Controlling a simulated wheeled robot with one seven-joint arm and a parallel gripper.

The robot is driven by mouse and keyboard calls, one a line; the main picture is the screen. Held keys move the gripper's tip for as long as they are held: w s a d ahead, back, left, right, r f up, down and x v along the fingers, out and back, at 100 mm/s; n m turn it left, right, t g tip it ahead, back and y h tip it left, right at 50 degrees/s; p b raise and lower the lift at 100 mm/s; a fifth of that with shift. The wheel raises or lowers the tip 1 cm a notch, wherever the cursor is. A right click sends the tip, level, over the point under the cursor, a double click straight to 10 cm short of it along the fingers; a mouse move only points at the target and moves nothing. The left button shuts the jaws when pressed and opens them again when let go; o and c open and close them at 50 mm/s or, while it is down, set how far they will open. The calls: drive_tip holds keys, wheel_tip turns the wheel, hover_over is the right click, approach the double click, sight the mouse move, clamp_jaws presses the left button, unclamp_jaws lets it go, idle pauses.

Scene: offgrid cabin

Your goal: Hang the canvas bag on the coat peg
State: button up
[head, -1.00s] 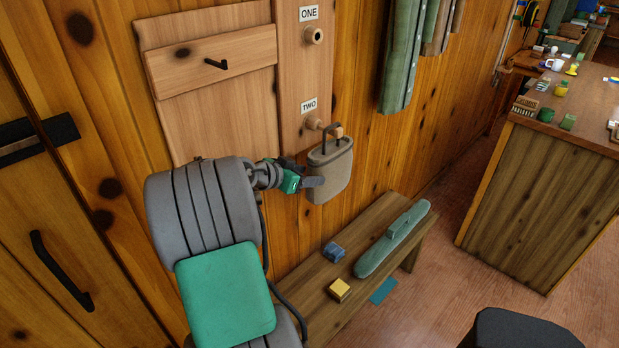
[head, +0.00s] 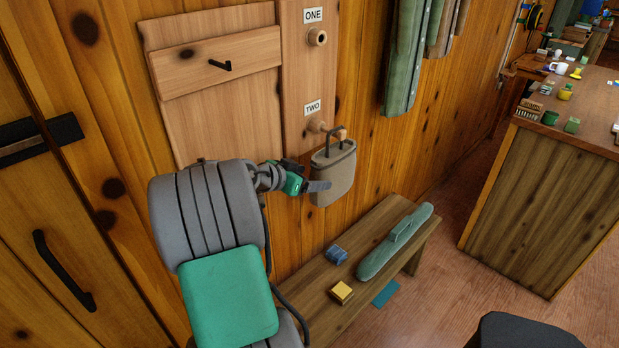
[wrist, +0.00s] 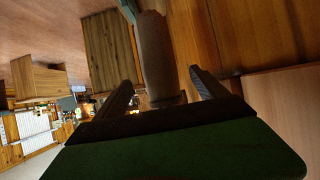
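The tan canvas bag (head: 333,175) hangs upright against the wall below the label TWO. Its dark handle (head: 337,136) is at the lower wooden peg (head: 316,126), whose round end shows beside the handle; the exact contact is hard to tell. My gripper (head: 318,186) is at the bag's left side, with one dark finger across its front. In the wrist view, the bag (wrist: 155,55) shows between and beyond the two spread fingers (wrist: 160,90), with gaps beside it. The upper peg (head: 318,37), under the label ONE, is empty.
A black hook (head: 220,65) is on a wooden board at the left. Green garments (head: 403,60) hang to the right. Below, a bench (head: 330,300) holds a blue item (head: 337,254), a yellow block (head: 341,292) and a long green case (head: 395,242). A counter (head: 530,200) stands right.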

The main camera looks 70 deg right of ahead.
drive_tip(key=shift+a, duration=0.1)
drive_tip(key=v, duration=0.7)
drive_tip(key=w+a+f+n+t+y, duration=0.2)
drive_tip(key=w+a+f+n+y, duration=0.15)
drive_tip(key=a+f+n, duration=0.4)
drive_tip(key=w+a+f+n+t+y, duration=0.15)
drive_tip(key=a+f+n+y, duration=0.3)
drive_tip(key=a+f, duration=0.65)
drive_tip(key=w+a+r+n+t+y, duration=0.1)
drive_tip(key=w+a+r+n, duration=0.1)
drive_tip(key=a, duration=0.8)
drive_tip(key=w+a+r+n+t+y+p, duration=0.1)
drive_tip(key=a+r+n+t, duration=0.1)
drive_tip(key=a+r+n, duration=0.3)
drive_tip(key=w+a+r+n+t+y+p, duration=0.1)
drive_tip(key=a+r, duration=0.6)
drive_tip(key=a, duration=0.7)
drive_tip(key=w+n, duration=0.1)
drive_tip(key=n, duration=0.1)
drive_tip(key=shift+w+a+n, duration=0.35)
drive_tip(key=shift+n, duration=0.05)
drive_tip(key=shift+r+t, duration=0.1)
drive_tip(key=shift+t, duration=0.15)
